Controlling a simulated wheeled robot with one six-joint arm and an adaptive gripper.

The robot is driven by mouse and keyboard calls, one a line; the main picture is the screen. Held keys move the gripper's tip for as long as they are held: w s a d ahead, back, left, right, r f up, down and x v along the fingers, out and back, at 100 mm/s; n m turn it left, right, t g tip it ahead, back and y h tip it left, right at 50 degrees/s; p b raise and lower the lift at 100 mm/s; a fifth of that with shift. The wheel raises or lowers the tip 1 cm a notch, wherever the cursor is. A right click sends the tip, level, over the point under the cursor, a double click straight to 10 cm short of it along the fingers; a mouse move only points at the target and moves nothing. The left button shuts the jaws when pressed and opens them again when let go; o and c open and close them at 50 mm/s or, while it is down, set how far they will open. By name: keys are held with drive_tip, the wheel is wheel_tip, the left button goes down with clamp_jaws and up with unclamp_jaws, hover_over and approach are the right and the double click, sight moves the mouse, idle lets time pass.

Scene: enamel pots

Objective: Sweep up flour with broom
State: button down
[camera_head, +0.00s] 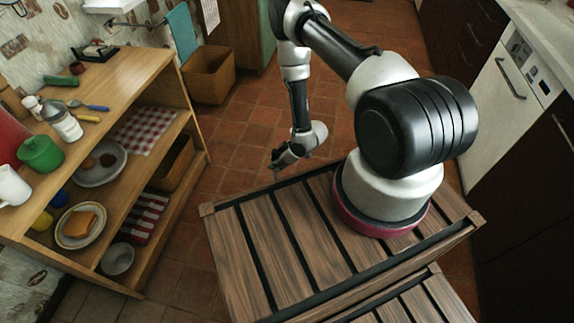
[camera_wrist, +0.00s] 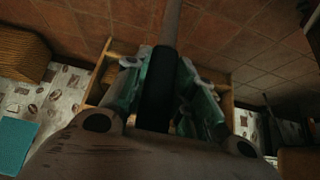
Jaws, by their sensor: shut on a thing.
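My gripper (camera_head: 283,158) hangs low over the tiled floor, beyond the slatted wooden top that my arm stands on. In the wrist view my gripper (camera_wrist: 166,95) has its two fingers on either side of a dark, straight pole (camera_wrist: 157,85), which looks like the broom's handle. The pole continues grey towards the top edge of that view. The fingers are shut on it. The broom's head is not visible in either view. I cannot make out any flour on the floor.
A wooden shelf unit (camera_head: 150,82) with dishes, a green pot (camera_head: 40,154) and a white mug (camera_head: 12,186) stands at left. A wicker basket (camera_head: 209,77) sits behind it. Dark and white cabinets line the right. Tiled floor (camera_head: 250,128) around my gripper looks clear.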

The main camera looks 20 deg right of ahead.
drive_tip(key=shift+w+a+r, duration=0.35)
drive_tip(key=shift+a+r, duration=0.1)
drive_tip(key=shift+r, duration=0.2)
drive_tip(key=shift+w+a+r, duration=0.3)
drive_tip(key=shift+a+r, duration=0.2)
drive_tip(key=shift+r, duration=0.1)
drive_tip(key=shift+w+a+r, duration=0.35)
drive_tip(key=shift+a+r, duration=0.1)
drive_tip(key=shift+r, duration=0.2)
drive_tip(key=shift+d, duration=0.1)
